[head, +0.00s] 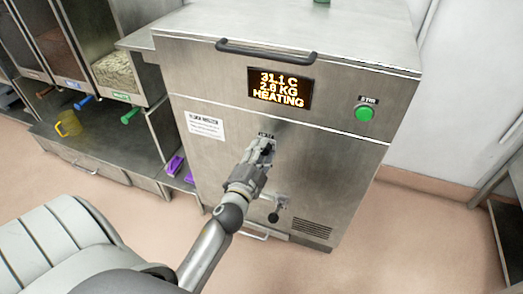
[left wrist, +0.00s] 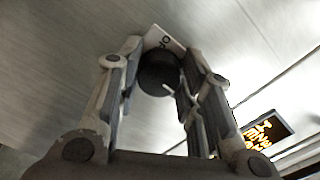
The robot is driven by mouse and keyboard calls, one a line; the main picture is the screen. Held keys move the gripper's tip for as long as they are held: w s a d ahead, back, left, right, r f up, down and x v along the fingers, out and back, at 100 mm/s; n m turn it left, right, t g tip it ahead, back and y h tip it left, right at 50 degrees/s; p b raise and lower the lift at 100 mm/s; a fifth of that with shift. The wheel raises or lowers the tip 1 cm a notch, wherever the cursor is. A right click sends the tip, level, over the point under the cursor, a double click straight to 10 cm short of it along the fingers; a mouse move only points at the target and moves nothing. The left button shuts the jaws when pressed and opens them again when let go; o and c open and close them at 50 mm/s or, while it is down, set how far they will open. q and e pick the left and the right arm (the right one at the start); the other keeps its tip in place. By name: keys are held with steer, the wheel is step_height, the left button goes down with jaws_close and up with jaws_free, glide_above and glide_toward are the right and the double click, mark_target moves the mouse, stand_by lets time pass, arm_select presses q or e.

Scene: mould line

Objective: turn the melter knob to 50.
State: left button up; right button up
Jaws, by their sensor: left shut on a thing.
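The melter (head: 330,150) is a steel cabinet in the middle of the head view. Its display (head: 280,88) reads 31.1 C, about 2.8 KG and HEATING. My left gripper (head: 265,145) is at the melter's front, below the display, and hides most of the knob there. In the left wrist view the dark round knob (left wrist: 158,74) sits between the two fingers of my left gripper (left wrist: 163,85), which is shut on it. A pale label plate is behind the knob; only part of its lettering shows, and the knob's setting cannot be read. My right gripper is not in view.
A green button (head: 364,114) is at the melter's upper right. A handle bar (head: 265,50) runs along the lid edge. A tap (head: 273,215) sticks out below my gripper. Floor at right is clear.

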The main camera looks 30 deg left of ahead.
arm_select(q)
steer(key=shift+d+r+m+p, duration=0.1)
steer(key=shift+m+p, duration=1)
steer(key=shift+m, duration=4.8)
steer(key=shift+r+m+p, duration=0.1)
steer(key=shift+m+p, duration=1)
steer(key=shift+m, duration=4.8)
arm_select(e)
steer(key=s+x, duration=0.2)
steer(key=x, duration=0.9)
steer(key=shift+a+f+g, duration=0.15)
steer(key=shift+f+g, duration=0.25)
arm_select(q)
steer(key=shift+f, duration=0.1)
steer(key=o, duration=1)
steer(key=shift+o, duration=0.2)
